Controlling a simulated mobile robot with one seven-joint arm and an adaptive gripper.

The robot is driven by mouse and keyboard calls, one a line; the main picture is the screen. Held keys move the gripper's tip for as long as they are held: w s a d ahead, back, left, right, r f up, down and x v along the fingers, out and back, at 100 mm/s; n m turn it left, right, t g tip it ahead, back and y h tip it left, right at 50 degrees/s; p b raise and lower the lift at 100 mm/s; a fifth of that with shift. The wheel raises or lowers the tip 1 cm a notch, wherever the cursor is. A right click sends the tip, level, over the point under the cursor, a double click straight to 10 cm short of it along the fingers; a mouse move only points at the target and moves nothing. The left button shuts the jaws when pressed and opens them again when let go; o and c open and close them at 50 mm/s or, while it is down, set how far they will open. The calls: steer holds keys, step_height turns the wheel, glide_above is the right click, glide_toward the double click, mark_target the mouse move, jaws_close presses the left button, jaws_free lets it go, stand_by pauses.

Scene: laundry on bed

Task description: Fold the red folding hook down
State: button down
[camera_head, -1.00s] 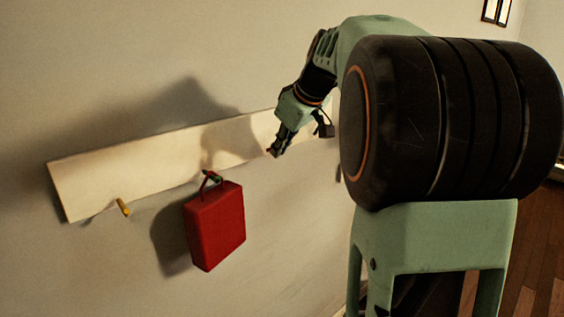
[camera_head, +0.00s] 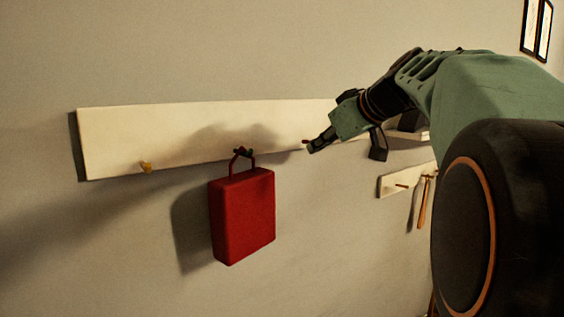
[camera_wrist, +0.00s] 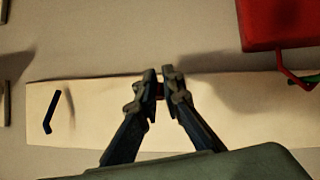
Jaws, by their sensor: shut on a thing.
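The red folding hook (camera_head: 305,142) shows as a small red tip at my gripper's fingertips in the head view. In the wrist view a bit of the red hook (camera_wrist: 159,91) shows between the two fingers. My gripper (camera_head: 313,146) is shut on it in front of the pale wall board (camera_head: 130,130). The wrist view shows my gripper (camera_wrist: 160,88) with its fingers pinching the hook from both sides over the board (camera_wrist: 230,125). Most of the hook and its pivot are hidden by the fingers, so its exact angle cannot be told.
A red bag (camera_head: 243,215) hangs by its loop from a green hook (camera_head: 243,153), left of my gripper. A yellow hook (camera_head: 146,167) is empty further left. A dark blue hook (camera_wrist: 51,112) is on the board in the wrist view. A lower board (camera_head: 393,186) with pegs stands right.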

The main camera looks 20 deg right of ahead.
steer(key=shift+f+t+b, duration=0.15)
steer(key=shift+t+b, duration=0.35)
steer(key=shift+b, duration=0.75)
steer(key=c, duration=2.1)
jaws_free()
steer(key=shift+r, duration=4.95)
steer(key=shift+r, duration=0.1)
